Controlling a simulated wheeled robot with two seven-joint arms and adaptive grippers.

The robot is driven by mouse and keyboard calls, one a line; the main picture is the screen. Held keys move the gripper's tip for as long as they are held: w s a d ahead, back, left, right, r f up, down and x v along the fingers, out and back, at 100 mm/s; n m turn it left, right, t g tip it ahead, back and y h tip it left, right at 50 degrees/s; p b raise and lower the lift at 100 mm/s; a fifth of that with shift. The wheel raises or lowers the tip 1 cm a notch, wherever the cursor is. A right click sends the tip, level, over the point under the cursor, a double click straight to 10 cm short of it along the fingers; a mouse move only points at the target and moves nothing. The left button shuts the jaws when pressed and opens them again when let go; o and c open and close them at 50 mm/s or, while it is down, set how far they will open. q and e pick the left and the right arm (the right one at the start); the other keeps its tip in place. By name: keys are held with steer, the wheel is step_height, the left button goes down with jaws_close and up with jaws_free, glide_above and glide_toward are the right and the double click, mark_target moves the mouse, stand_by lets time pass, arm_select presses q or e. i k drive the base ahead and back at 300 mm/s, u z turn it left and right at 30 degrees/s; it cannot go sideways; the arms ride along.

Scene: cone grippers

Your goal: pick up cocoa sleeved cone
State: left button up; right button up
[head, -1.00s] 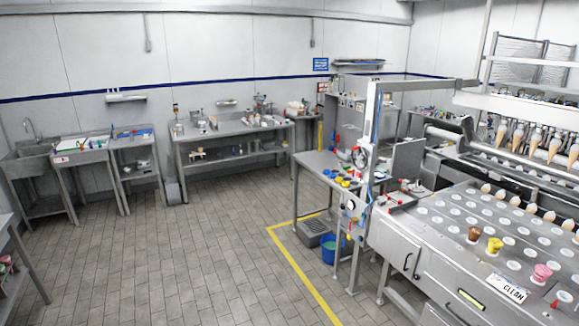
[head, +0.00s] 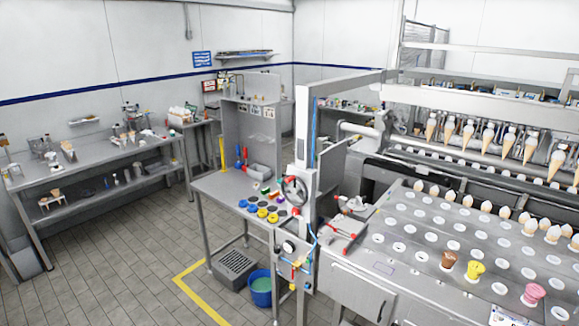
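A brown, cocoa-coloured sleeved cone (head: 449,259) stands in a hole of the metal machine deck at the right of the head view. A yellow sleeved cone (head: 474,270) stands just to its right. A pink sleeved cone (head: 533,294) stands farther right and nearer the front. Neither of my grippers shows in the head view.
The machine deck (head: 392,229) has rows of round holes, with several white-topped cones along its back. Several cones hang from a rack (head: 489,144) above. A post (head: 304,180), a side table (head: 215,188) and a blue bucket (head: 261,288) stand left of the deck. Tiled floor is open at left.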

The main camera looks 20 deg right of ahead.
mark_target(449, 258)
steer(key=z, duration=0.8)
steer(key=i, duration=2)
steer(key=z, duration=0.85)
